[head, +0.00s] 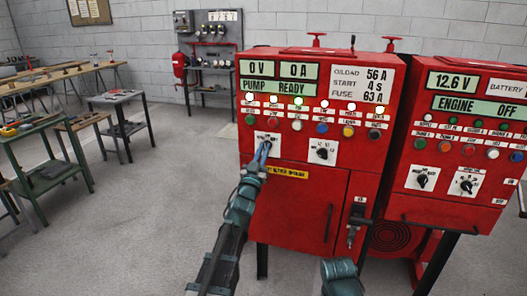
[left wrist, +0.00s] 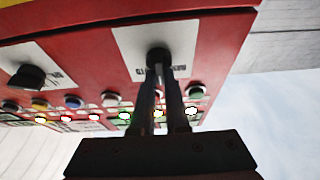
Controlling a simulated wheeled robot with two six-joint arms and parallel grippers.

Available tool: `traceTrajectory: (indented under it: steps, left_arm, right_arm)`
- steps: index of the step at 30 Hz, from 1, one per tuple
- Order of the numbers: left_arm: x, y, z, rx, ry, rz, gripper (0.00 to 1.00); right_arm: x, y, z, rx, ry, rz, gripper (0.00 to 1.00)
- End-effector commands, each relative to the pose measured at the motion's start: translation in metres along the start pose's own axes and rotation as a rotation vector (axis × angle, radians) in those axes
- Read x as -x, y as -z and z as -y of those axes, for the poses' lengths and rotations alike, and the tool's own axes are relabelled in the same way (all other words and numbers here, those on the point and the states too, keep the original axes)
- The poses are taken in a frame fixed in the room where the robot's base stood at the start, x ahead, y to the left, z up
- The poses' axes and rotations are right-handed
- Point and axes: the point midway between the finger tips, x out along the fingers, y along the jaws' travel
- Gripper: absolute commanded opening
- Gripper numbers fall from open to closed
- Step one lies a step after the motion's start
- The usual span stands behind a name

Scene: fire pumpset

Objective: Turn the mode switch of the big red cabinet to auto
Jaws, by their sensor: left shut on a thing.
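The big red cabinet (head: 290,208) stands at the centre of the head view, with displays reading "PUMP READY". Its left rotary switch, the mode switch, is a black knob on a white plate (head: 275,139); the knob (left wrist: 158,58) shows better in the left wrist view. My left gripper (head: 265,148) is shut on this knob, its two fingers on either side of it. The fingers hide part of the knob, and I cannot read its position. A second black knob (head: 322,152) sits on a plate to the right. My right gripper is not seen; only a piece of my right arm shows at the bottom.
Rows of lamps and coloured buttons (head: 297,125) sit just above the switches. A lever handle (head: 356,222) sticks out at lower right. Another red cabinet (head: 470,150) stands close on the right. Workbenches (head: 40,150) are at left, with clear floor between.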

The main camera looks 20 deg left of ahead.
Motion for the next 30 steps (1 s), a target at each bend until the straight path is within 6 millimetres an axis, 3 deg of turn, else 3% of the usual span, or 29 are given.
traceTrajectory:
  steps: [8,30]
  left_arm:
    - [-0.001,0.001,0.001,-0.103,-0.04,0.002,0.0]
    - [-0.001,0.002,0.0,-0.623,-0.259,0.0,0.0]
  right_arm:
    - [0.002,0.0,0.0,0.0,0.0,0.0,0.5]
    - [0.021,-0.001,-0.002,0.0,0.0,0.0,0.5]
